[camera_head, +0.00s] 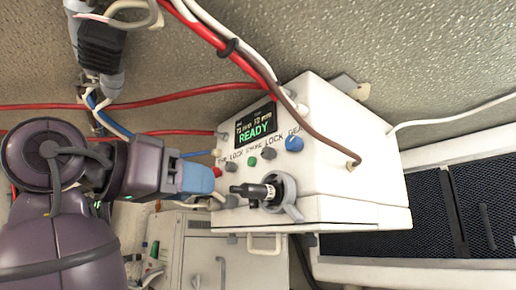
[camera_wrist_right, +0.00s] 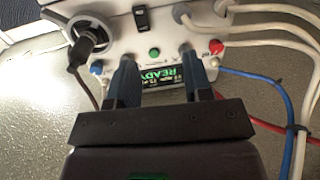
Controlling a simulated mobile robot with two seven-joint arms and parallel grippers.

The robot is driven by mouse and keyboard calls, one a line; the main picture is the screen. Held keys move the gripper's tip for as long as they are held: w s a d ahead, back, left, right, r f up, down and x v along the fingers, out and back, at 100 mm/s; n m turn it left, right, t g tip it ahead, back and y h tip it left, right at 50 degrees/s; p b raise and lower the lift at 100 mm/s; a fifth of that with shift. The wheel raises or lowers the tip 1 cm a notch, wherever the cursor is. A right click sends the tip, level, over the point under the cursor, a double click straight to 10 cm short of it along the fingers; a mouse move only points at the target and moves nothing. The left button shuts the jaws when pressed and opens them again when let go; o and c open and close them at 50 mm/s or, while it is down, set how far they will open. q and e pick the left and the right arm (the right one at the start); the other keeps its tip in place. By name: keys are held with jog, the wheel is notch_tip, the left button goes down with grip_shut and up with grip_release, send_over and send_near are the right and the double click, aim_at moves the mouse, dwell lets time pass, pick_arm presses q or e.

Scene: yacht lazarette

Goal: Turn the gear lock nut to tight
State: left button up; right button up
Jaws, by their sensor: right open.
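The white control box (camera_head: 335,150) has a screen reading READY (camera_head: 254,131) and a row of controls below it. A small grey knob (camera_head: 268,152) beside a LOCK label sits between a blue knob (camera_head: 294,144) and a green button (camera_head: 252,161); it looks like the gear lock nut. Its pointer angle is too small to read. My right gripper (camera_head: 213,167) is open in front of the panel's left end, apart from that knob in the head view. In the right wrist view the open fingers (camera_wrist_right: 158,58) straddle the green button (camera_wrist_right: 154,52). My left gripper is out of view.
A black-handled lever (camera_head: 258,191) sticks out below the controls. Another dark knob (camera_head: 231,166) and a red button (camera_head: 217,172) are near my fingers. Red, white and brown cables cross above and beside the box. A pale cabinet (camera_head: 205,255) stands below.

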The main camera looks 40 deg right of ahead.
aim_at(264, 152)
jog(key=s+a+r+m+g, duration=0.2)
jog(key=s+a+r+m, duration=0.1)
jog(key=s+r, duration=0.25)
jog(key=d+p, duration=0.1)
jog(key=d, duration=1)
jog(key=shift+w+d+f+p, duration=0.1)
jog(key=shift+w+f+p, duration=0.1)
jog(key=shift+p, duration=0.2)
grip_shut()
